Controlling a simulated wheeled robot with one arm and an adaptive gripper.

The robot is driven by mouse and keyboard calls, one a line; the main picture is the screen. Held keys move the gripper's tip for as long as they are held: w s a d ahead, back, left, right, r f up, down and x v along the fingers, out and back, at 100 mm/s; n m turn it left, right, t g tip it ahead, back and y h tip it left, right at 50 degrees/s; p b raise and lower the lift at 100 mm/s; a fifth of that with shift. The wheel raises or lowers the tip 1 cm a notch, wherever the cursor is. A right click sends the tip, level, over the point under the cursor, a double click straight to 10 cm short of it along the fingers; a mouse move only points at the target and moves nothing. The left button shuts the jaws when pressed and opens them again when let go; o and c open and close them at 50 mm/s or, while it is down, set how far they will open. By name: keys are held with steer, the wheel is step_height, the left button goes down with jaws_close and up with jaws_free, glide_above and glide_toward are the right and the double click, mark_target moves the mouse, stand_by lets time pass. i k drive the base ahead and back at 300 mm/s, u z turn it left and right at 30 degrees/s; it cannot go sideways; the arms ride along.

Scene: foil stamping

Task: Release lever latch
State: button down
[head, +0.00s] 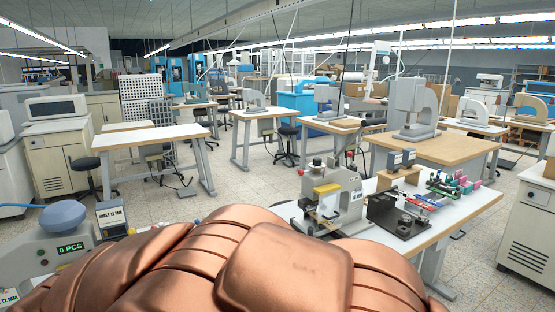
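No lever latch can be made out for certain in the head view. A small beige and grey bench machine (347,200) with a yellow block (326,189) and a small red knob stands on the white table (462,208) at right of centre. A dark metal fixture (396,214) sits just right of it; its fine parts are too small to tell. My gripper is not in view, so its state and place are hidden. The lower middle of the view is blocked up close by a copper-coloured ribbed shape.
Small coloured parts (455,182) lie on the white table's right end. Another white table (150,137) and stools stand behind, with open tiled floor (240,187) between.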

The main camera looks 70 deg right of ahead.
mark_target(349, 154)
steer(key=u, duration=0.2)
steer(key=k, duration=0.9)
steer(key=z, duration=1.25)
